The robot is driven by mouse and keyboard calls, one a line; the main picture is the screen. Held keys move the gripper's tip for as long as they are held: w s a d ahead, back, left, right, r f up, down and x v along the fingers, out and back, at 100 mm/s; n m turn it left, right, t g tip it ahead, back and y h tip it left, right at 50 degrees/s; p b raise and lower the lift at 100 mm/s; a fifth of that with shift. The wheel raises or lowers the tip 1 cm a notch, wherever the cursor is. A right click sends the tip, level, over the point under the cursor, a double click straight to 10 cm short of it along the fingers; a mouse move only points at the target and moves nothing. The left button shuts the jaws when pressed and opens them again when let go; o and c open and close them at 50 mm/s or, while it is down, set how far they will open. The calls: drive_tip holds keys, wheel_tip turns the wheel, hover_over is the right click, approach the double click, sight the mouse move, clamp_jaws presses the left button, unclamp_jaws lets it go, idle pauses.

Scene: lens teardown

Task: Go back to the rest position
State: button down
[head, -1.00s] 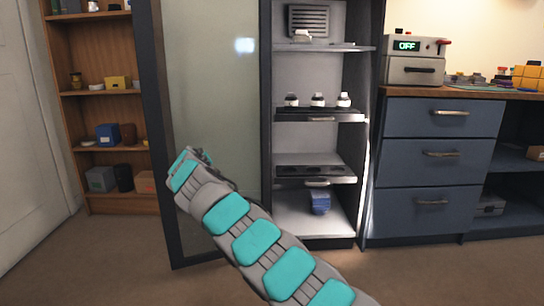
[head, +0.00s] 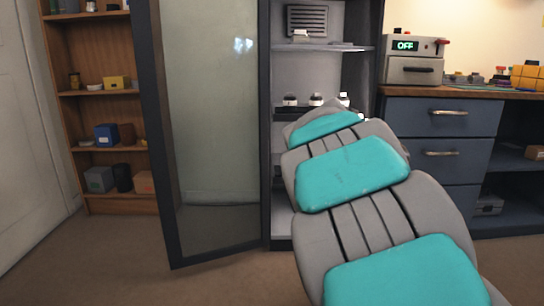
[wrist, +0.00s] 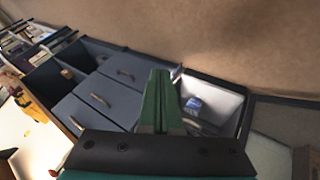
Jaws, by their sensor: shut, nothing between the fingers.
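My gripper (wrist: 157,100) shows in the wrist view as green fingers pressed together, shut and empty. Beyond it are the open cabinet and the blue drawer unit. In the head view my arm rises from the bottom right across the front of the cabinet (head: 264,200), and my gripper is hidden behind the arm's own links. The arm covers the cabinet's lower shelves. The cabinet's glass door (head: 210,120) stands open to the left.
Small lidded jars (head: 316,100) stand on a cabinet shelf. The drawer unit (head: 440,118) has its drawers shut, with a grey device reading OFF (head: 413,60) on the counter. A wooden bookcase (head: 104,205) stands at left. The floor (head: 120,260) at lower left is clear.

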drive_tip(key=s+a+f+g+y, duration=0.2)
drive_tip(key=s+f, duration=0.3)
drive_tip(key=s, duration=0.8)
drive_tip(key=s+a+f+g+y, duration=0.25)
drive_tip(key=s+f, duration=0.25)
drive_tip(key=s, duration=0.7)
drive_tip(key=s+a+f+g+y, duration=0.25)
drive_tip(key=s+f, duration=0.35)
drive_tip(key=s, duration=0.7)
drive_tip(key=s+p+v, duration=0.3)
drive_tip(key=p+v, duration=0.9)
drive_tip(key=p, duration=0.1)
drive_tip(key=shift+s+a+r+n+t+h, duration=0.3)
drive_tip(key=shift+a+r+n+t, duration=0.1)
drive_tip(key=shift+a+r, duration=0.3)
